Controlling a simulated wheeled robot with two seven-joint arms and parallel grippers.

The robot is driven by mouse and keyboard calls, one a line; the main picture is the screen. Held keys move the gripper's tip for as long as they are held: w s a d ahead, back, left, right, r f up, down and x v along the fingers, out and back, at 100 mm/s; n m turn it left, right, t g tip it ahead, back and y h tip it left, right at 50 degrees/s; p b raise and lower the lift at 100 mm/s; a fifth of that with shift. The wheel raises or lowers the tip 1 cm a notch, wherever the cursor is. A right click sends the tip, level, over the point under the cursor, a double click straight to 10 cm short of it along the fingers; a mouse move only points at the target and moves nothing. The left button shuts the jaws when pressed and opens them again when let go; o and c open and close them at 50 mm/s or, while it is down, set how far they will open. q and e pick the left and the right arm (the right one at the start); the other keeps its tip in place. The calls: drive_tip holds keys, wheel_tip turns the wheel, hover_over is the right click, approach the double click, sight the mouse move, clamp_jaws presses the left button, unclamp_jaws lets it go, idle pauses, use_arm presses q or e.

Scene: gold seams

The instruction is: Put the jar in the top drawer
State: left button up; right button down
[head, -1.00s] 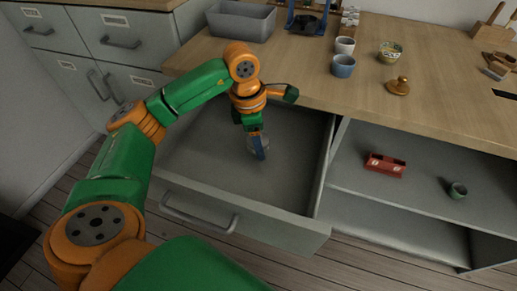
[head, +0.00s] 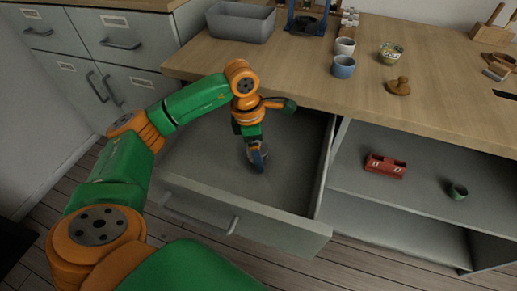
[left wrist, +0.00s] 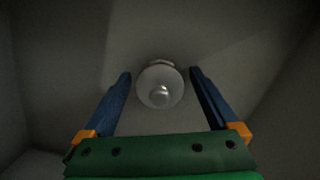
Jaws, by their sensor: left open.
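The pale round jar with a knobbed lid (left wrist: 160,88) is inside the open top drawer (head: 240,228), seen from above in the left wrist view. It appears upright on the drawer floor. My left gripper (head: 257,158) reaches down into the drawer; in the left wrist view its blue fingers (left wrist: 160,73) are spread on either side of the jar, with gaps showing between. In the head view the gripper mostly hides the jar. My right gripper is not in view.
The wooden counter (head: 300,80) edges the drawer's back. On it stand a grey bin (head: 240,22), a blue cup (head: 343,67), a patterned bowl (head: 390,53) and a wooden lid (head: 398,86).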

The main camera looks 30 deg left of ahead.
use_arm(q)
wheel_tip(320, 180, up, 12)
drive_tip(key=s+a+p, duration=0.1)
drive_tip(key=p, duration=0.1)
drive_tip(key=shift+a, duration=0.2)
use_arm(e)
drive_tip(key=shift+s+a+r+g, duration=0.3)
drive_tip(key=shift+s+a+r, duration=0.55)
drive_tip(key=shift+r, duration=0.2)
use_arm(q)
drive_tip(key=shift+f, duration=0.1)
